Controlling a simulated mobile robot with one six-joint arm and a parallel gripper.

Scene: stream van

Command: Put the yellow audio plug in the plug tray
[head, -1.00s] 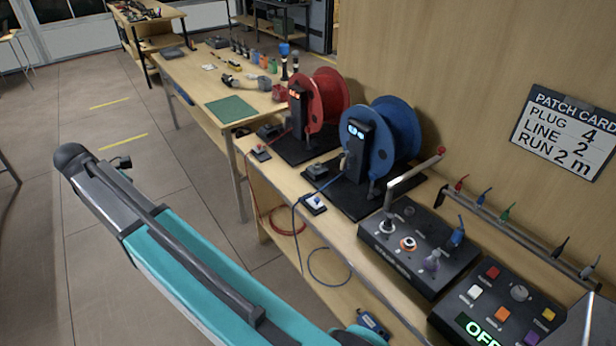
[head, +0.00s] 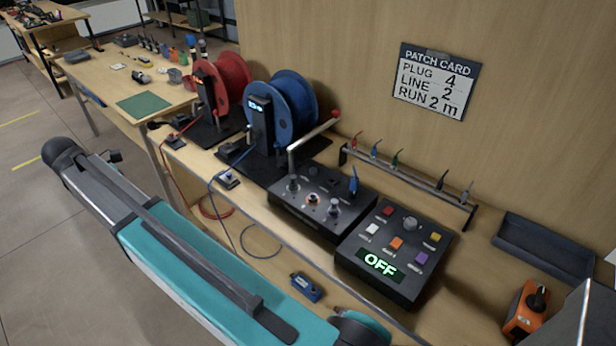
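I cannot make out a yellow audio plug in the head view. A dark, shallow tray (head: 543,244), which may be the plug tray, lies against the wooden wall right of the rack and looks empty. My arm crosses the lower left, but my gripper is not in view.
A control box reading OFF (head: 385,258) and a jack panel (head: 318,198) stand before the rack. Red (head: 228,82) and blue (head: 290,108) cable reels stand further left. An orange device (head: 525,312) sits near the tray. A patch card (head: 437,80) hangs on the wall.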

